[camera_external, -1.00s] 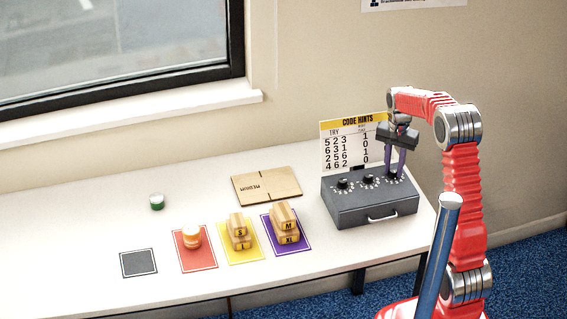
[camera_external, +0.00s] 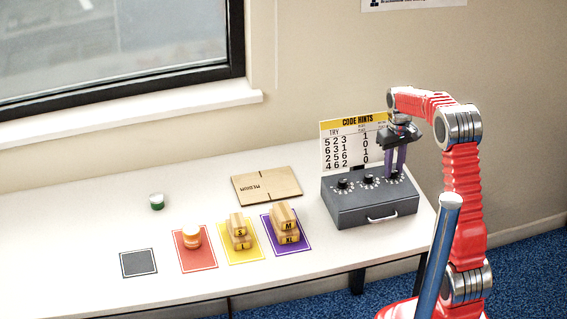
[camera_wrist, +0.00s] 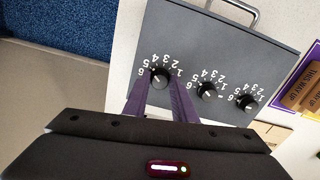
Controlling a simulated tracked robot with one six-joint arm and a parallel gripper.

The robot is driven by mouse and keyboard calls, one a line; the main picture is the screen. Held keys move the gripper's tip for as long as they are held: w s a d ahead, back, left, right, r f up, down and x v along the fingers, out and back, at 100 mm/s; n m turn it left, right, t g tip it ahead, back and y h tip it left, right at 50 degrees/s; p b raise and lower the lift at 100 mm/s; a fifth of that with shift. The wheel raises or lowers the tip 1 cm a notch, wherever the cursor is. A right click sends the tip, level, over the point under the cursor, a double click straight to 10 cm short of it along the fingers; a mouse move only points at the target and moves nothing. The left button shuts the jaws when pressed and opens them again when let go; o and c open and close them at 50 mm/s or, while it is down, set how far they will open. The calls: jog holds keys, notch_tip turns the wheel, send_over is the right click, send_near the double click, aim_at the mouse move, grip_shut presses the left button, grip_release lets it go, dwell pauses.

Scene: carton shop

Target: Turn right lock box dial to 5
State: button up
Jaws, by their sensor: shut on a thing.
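The grey lock box (camera_external: 350,213) sits at the right end of the white table, with a row of three black dials on top. My gripper (camera_external: 395,172) points down at the right dial, its purple fingers on either side of it. In the wrist view the right dial (camera_wrist: 160,77) shows between the fingertips, and my gripper (camera_wrist: 160,92) is shut on it. The fingers and the angle hide part of its number ring, so I cannot tell its setting. The middle dial (camera_wrist: 207,90) and left dial (camera_wrist: 248,102) stand free.
A code hints board (camera_external: 343,150) stands behind the box. A flat cardboard piece (camera_external: 266,186) lies left of it.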

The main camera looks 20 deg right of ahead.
aim_at(393, 170)
jog(key=shift+w+n, duration=0.15)
jog(key=shift+n, duration=0.35)
jog(key=shift+r, duration=0.1)
jog(key=o, duration=1)
jog(key=shift+o, duration=0.2)
notch_tip(393, 170, up, 14)
jog(key=shift+f, duration=0.25)
